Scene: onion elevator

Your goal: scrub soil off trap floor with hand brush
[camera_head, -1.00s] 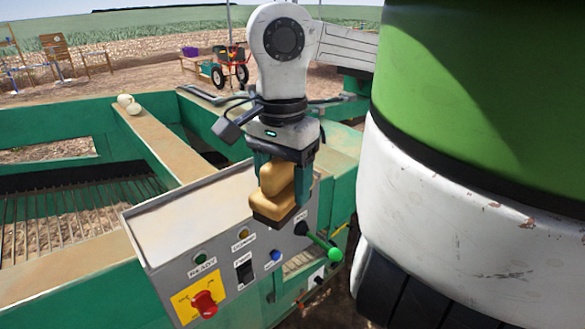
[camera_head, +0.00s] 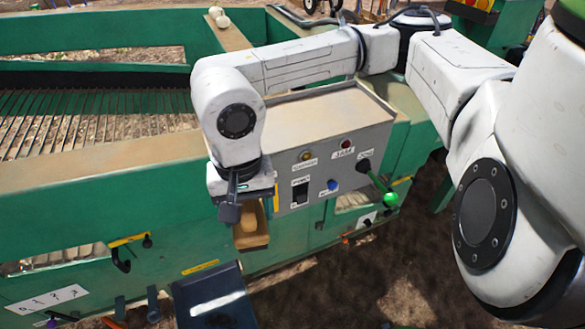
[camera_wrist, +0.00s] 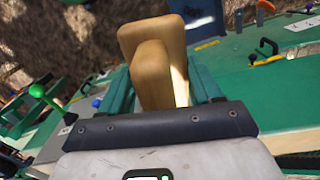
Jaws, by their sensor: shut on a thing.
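The hand brush (camera_head: 251,236) has a tan wooden body. In the head view it hangs below my wrist, in front of the green machine's side and left of the control box. My gripper (camera_wrist: 160,85) is shut on the brush; in the wrist view its teal fingers stand on both sides of the wooden body (camera_wrist: 152,65). My wrist hides most of the gripper in the head view. The bristles do not show clearly. I cannot make out the trap floor or any soil on it for sure.
A grey control box (camera_head: 330,135) with buttons and a green-knobbed lever (camera_head: 390,199) stands right of the brush. A dark blue chute-like part (camera_head: 215,300) lies below. A bar grate (camera_head: 100,118) is at left.

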